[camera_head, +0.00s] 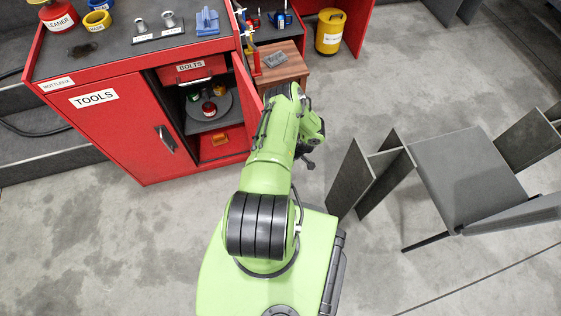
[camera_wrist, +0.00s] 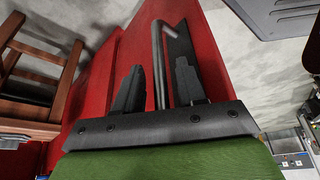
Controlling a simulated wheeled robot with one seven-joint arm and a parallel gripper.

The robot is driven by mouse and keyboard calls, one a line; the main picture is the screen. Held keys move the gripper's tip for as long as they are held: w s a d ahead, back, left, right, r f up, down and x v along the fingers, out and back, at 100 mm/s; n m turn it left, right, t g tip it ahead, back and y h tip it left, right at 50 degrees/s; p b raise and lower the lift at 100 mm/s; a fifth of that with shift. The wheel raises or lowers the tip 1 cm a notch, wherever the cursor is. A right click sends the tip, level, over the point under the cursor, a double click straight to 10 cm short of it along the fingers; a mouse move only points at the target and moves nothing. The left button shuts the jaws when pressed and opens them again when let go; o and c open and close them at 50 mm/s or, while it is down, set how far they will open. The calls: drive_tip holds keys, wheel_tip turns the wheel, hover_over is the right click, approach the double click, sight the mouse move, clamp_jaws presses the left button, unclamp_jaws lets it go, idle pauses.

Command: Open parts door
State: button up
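The red cabinet (camera_head: 120,120) stands at the upper left of the head view. Its right compartment is open, and a red door (camera_head: 244,88) stands swung outward at its right side; no label shows on this face. My arm reaches to the door's outer side, and my fingers cannot be made out there. In the wrist view, my gripper (camera_wrist: 158,80) has its fingers apart, one on each side of a grey bar handle (camera_wrist: 158,45) on the red door panel (camera_wrist: 211,45). Gaps show between the bar and both fingers.
The TOOLS door (camera_head: 125,120) is closed. Inside the open compartment are a BOLTS drawer (camera_head: 190,70) and a round tray (camera_head: 222,103) with small containers. A wooden stool (camera_head: 285,68) stands close right of the door. Grey panels (camera_head: 465,175) stand at right; the floor in front is clear.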

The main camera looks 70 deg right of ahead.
drive_tip(key=p+v, duration=0.6)
drive_tip(key=v, duration=0.9)
drive_tip(key=shift+s+r, duration=0.2)
drive_tip(key=shift+r, duration=0.15)
